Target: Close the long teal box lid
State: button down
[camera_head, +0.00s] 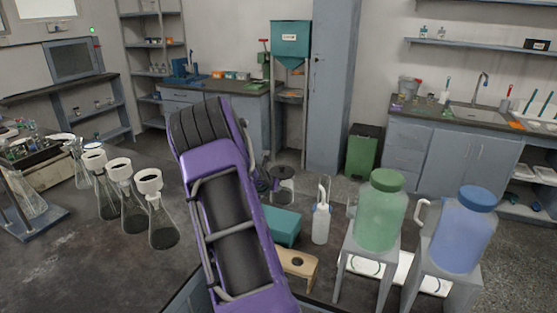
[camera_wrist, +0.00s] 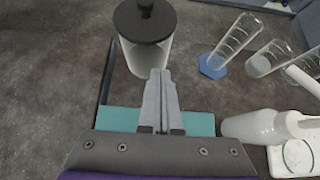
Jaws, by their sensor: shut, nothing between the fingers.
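A teal box (camera_head: 283,226) stands right of my purple arm in the head view, partly hidden by it. In the wrist view a flat teal surface (camera_wrist: 118,119) shows just behind my gripper's fingers, with its near part hidden by the gripper body. I cannot tell lid from body, or how far the lid is open. My gripper (camera_wrist: 158,74) is shut and empty, its fingers pointing past the teal surface toward a jar with a black lid (camera_wrist: 146,52). I cannot tell whether it touches the box. In the head view my arm hides the gripper.
A white wash bottle (camera_wrist: 262,127) stands right of the teal surface; it also shows in the head view (camera_head: 320,224). Glass cylinders (camera_wrist: 238,38) stand at the upper right. Green (camera_head: 380,212) and blue (camera_head: 462,232) carboys sit on stands at right. Several flasks (camera_head: 160,222) are at left.

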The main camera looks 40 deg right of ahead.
jog(key=shift+d+r+b, duration=0.2)
jog(key=shift+r+b, duration=0.2)
jog(key=shift+r, duration=0.55)
notch_tip(320, 180, up, 9)
jog(key=shift+a+f, duration=0.15)
